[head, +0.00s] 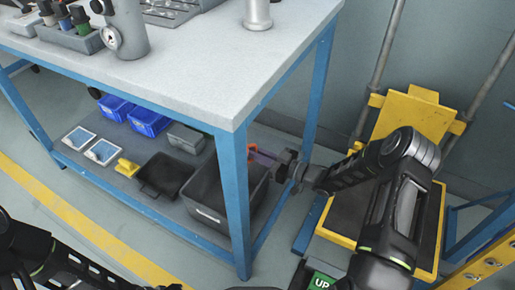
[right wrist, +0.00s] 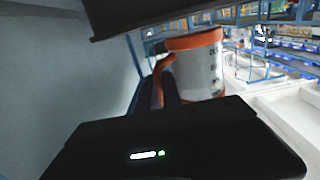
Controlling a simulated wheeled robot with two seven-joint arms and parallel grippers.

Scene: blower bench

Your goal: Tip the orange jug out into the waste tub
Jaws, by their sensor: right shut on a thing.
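The orange jug (right wrist: 198,72) has a pale body with dark lettering, an orange rim and an orange handle (right wrist: 163,72). In the head view only a small orange part (head: 252,148) shows beside the blue table leg. My right gripper (head: 272,157) is shut on the jug, at its handle side. I cannot tell the jug's exact tilt or its contents. The large dark grey tub (head: 208,212), apparently the waste tub, stands on the lower shelf, partly hidden by the leg. The jug is near its upper right edge. My left gripper is out of view; only its arm shows at lower left.
The bench top (head: 215,70) overhangs the tub, and its front leg (head: 235,205) stands close before it. A black tray (head: 160,178), a grey bin (head: 186,138) and blue bins (head: 149,122) share the shelf. A yellow trolley (head: 420,118) is at right.

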